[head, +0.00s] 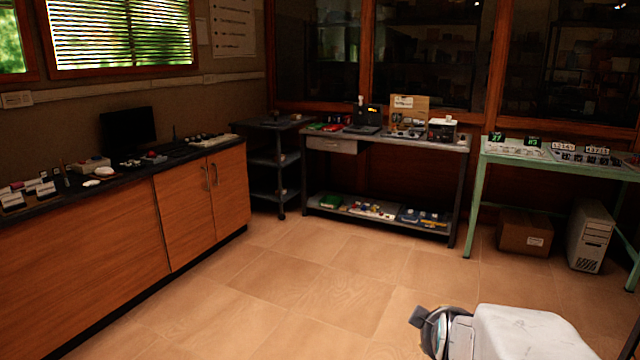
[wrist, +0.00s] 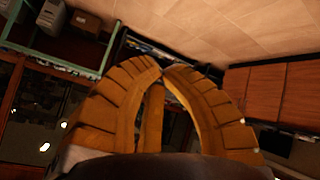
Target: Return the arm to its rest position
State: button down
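My gripper (wrist: 162,76) shows in the wrist view as two ribbed orange-brown fingers. They curve inward and their tips come together, with nothing seen held between them. In the head view, part of my own arm (head: 525,332) shows at the bottom right as a white link with a grey end, over the floor. The gripper fingers cannot be made out in the head view. The wrist view shows the room upside down and tilted.
A wooden cabinet counter (head: 120,228) runs along the left wall. A dark workbench (head: 455,146) and a green-framed table (head: 482,160) stand at the back. A cardboard box (head: 525,232) and a computer tower (head: 590,237) sit under the green table. The tiled floor (head: 310,285) between is clear.

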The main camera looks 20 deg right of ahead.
jog(key=s+a+r+g+y+p, duration=0.1)
jog(key=s+a+r+y+p, duration=0.1)
jog(key=a+r+p, duration=0.3)
jog(key=s+a+r+g+y+p, duration=0.1)
jog(key=s+a+r+p, duration=0.4)
jog(key=a, duration=0.5)
jog(key=s+a+r+g+y+p, duration=0.1)
jog(key=s+a+r+y+p, duration=0.2)
jog(key=a, duration=0.5)
notch_tip(320, 180, up, 2)
jog(key=shift+s+a+g+p, duration=0.3)
jog(key=shift+g+p, duration=0.1)
jog(key=shift+p, duration=0.5)
